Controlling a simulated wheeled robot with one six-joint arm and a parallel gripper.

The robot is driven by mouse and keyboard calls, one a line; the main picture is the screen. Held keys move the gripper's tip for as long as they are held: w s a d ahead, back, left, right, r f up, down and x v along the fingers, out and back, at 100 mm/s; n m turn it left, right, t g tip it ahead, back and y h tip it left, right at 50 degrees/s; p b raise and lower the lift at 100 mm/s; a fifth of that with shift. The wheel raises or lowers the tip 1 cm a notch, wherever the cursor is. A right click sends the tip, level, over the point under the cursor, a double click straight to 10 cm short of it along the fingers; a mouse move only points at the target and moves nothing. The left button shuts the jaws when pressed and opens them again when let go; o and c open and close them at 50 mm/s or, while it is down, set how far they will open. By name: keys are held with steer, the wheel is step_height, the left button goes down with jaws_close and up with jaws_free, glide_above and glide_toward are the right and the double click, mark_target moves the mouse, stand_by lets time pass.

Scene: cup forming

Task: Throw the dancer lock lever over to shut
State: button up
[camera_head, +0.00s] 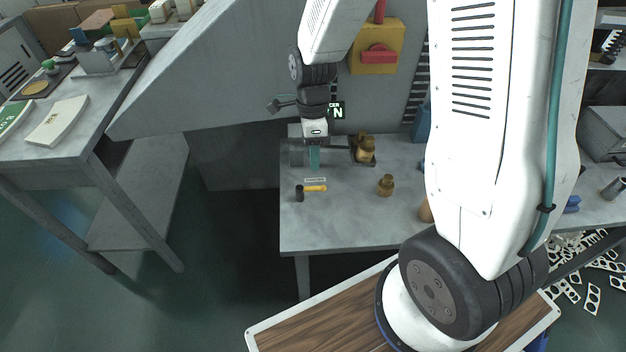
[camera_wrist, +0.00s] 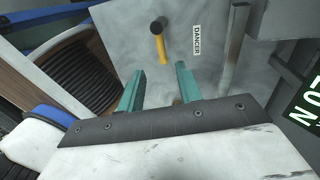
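The dancer lock lever is a short yellow bar (camera_head: 316,188) with a black knob (camera_head: 299,193) at its left end, lying over the grey table beside a small white label. In the wrist view, the yellow bar (camera_wrist: 161,48) and black knob (camera_wrist: 158,25) show beyond my fingertips, next to the label reading DANCER (camera_wrist: 196,40). My gripper (camera_wrist: 160,68) has teal fingers spread apart, with nothing between them. In the head view, my gripper (camera_head: 314,160) points down behind the lever, apart from it. The lever's pivot is not clear.
Brass-coloured pieces (camera_head: 386,186) stand on the grey table (camera_head: 330,228) right of the lever. A dark tray with another brass piece (camera_head: 365,149) is right of my gripper. A grey sloped panel (camera_head: 230,80) rises behind. The table's front left is clear.

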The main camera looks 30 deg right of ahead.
mark_target(314, 187)
steer(key=shift+m, duration=0.3)
steer(key=f, duration=0.2)
steer(key=s+f, duration=0.1)
steer(key=f, duration=0.5)
steer(key=shift+s+a+f, duration=0.15)
steer(key=shift+a+f, duration=0.05)
steer(key=shift+a, duration=0.1)
jaws_close()
